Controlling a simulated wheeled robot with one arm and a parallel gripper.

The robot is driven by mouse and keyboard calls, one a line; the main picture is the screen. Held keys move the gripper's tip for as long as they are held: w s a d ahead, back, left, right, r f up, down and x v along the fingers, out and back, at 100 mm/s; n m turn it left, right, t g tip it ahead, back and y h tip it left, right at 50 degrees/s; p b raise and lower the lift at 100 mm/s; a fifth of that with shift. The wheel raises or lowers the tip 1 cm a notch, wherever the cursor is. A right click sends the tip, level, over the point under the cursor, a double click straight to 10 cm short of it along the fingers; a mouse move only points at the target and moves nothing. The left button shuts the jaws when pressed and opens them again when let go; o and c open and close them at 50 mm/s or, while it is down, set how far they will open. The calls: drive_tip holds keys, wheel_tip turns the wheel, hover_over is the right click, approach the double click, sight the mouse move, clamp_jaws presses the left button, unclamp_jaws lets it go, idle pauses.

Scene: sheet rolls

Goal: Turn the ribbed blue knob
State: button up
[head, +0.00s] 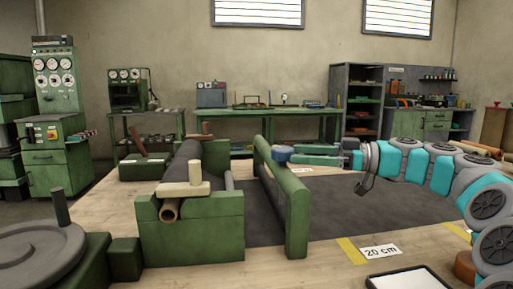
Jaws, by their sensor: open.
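The blue knob (283,154) sits at the top of a green upright panel (283,200), near the middle of the head view. It is small here, and I cannot make out its ribs. My gripper (296,154) reaches in from the right, level with the knob. Its two green fingers point left, one above the other in the picture, with a gap between them. The fingertips are at the knob's right side. I cannot tell whether they touch it or reach around it. The gripper is open.
A green roll stand (190,226) with a dark roller and a beige handle (184,190) stands left of the panel. A dark mat (345,215) lies under and right of the panel. A white tray (410,280) is at the front right. A green workbench (265,112) stands behind.

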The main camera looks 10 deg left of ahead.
drive_tip(key=a+p, duration=0.1)
drive_tip(key=a, duration=0.7)
drive_tip(key=shift+w, duration=0.45)
drive_tip(key=c, duration=1.3)
drive_tip(key=shift+c, duration=0.2)
drive_tip(key=shift+f+t+b, duration=0.1)
drive_tip(key=shift+t+b, duration=0.2)
drive_tip(key=shift+b, duration=0.15)
